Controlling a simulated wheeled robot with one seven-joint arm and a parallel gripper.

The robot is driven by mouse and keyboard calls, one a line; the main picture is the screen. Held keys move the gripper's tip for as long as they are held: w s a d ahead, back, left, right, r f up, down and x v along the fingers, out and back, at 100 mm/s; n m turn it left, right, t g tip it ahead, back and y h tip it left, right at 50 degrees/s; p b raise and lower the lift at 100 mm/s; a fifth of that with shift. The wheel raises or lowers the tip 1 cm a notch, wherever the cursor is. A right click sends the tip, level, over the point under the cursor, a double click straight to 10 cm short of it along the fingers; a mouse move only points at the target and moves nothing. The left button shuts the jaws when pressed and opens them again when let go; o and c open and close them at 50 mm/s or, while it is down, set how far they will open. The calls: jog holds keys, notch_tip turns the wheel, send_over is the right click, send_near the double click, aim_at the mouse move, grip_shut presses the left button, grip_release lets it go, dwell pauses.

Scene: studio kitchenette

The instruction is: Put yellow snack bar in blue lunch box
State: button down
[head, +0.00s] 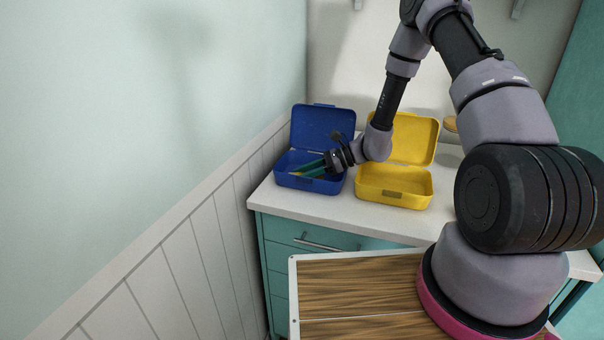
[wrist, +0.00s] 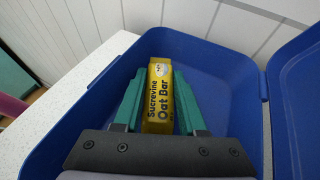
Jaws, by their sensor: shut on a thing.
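The blue lunch box (head: 309,188) stands open on the counter in the head view, its lid raised at the back. Its blue wall also shows in the wrist view (wrist: 240,75). My gripper (head: 298,173) reaches into the box from the right. In the head view only a small yellow bit of the bar (head: 296,174) shows by the fingertips.
An open yellow lunch box (head: 394,188) stands right of the blue one. The white counter (head: 330,208) has a bare front strip. A panelled wall (head: 195,240) runs close along the left. Teal drawers (head: 290,232) are below.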

jog(key=shift+s+f, duration=0.1)
jog(key=shift+f, duration=0.2)
